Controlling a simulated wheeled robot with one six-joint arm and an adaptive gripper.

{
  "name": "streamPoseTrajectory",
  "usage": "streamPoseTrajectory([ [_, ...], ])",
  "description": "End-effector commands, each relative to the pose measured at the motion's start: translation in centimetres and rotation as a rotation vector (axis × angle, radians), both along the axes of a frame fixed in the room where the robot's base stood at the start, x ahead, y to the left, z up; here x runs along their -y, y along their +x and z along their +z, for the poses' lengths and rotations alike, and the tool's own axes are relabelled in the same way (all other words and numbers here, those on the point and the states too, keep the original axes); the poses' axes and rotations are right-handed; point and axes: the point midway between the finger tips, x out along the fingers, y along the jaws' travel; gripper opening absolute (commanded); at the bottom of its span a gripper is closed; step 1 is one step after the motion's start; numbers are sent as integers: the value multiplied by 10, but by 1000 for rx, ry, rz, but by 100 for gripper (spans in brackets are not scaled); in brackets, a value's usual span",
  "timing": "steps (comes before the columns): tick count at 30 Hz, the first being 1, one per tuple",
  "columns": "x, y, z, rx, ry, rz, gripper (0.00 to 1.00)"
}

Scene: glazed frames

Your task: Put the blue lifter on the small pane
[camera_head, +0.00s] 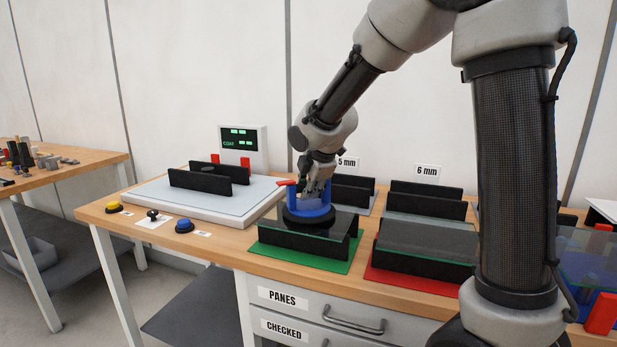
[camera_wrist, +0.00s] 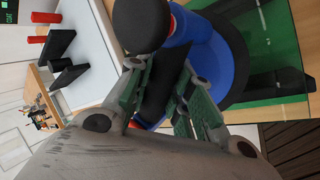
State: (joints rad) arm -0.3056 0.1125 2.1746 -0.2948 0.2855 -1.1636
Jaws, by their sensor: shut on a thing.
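The blue lifter (camera_head: 312,209), a blue body with a black round base and a red lever, stands upright over a glass pane (camera_head: 342,218). This pane lies on black supports on the green mat (camera_head: 270,252). Whether the black base touches the glass is hard to tell. My gripper (camera_head: 316,186) is shut on the lifter's upper part from above. In the wrist view my gripper's fingers (camera_wrist: 168,100) close around its dark handle, with the blue body (camera_wrist: 212,62) behind. The handle is partly hidden by the fingers.
Another pane (camera_head: 430,238) lies on black supports on a red mat (camera_head: 400,283) to the right. Black racks stand behind, near a "6 mm" sign (camera_head: 428,170). A white platform (camera_head: 150,205) with black rails is at left.

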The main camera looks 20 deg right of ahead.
Motion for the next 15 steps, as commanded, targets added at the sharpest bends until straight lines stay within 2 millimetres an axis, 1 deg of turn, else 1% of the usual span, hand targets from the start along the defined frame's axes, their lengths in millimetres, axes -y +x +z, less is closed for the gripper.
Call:
streamPoseTrajectory([
  [3,0,1,-7,3,1,1,0],
  [14,-1,1,-9,5,3,0,0],
  [15,0,0,-10,2,2,0,29],
])
